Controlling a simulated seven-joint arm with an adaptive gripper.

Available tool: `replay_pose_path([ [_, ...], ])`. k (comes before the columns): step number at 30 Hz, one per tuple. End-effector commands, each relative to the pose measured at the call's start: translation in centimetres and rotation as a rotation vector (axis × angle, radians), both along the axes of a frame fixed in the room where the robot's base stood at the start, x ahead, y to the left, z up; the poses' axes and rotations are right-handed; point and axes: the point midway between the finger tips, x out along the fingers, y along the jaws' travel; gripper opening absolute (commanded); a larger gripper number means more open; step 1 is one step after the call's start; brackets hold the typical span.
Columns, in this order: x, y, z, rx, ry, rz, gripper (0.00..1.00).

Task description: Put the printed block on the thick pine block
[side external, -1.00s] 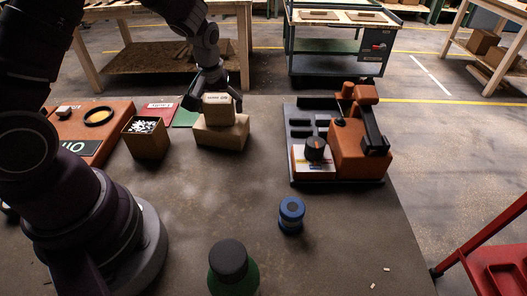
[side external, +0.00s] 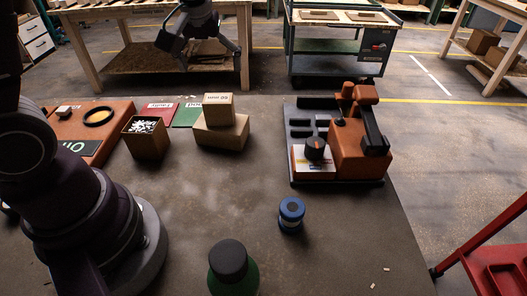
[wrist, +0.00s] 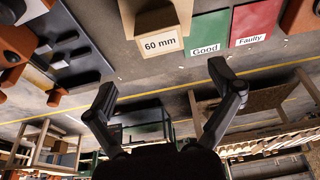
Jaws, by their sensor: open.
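The printed block (side external: 219,108) is a small tan box with dark lettering. It rests on top of the thick pine block (side external: 222,134), a larger plain tan box on the bench. In the wrist view, the printed block (wrist: 160,43) shows the text "60 mm" at the top of the picture. My gripper (side external: 200,47) is raised above and behind the stack, clear of both blocks. In the wrist view, my gripper (wrist: 165,84) has its fingers wide apart with nothing between them.
Left of the stack are a green Good card (side external: 188,115), a red Faulty card (side external: 159,112) and a box of white pieces (side external: 147,138). An orange machine on a dark base (side external: 333,182) stands right. A blue canister (side external: 291,214) and green bottle (side external: 233,270) stand nearer.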

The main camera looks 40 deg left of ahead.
Motion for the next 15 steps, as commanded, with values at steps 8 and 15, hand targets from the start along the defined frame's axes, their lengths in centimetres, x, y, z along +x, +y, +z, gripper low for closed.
replay_pose_path([
  [8, -4.4, -3.2, 3.7, -0.003, -0.071, -0.291, 0.90],
  [15, -10.5, -6.9, 4.2, 0.055, -0.163, -0.701, 0.90],
])
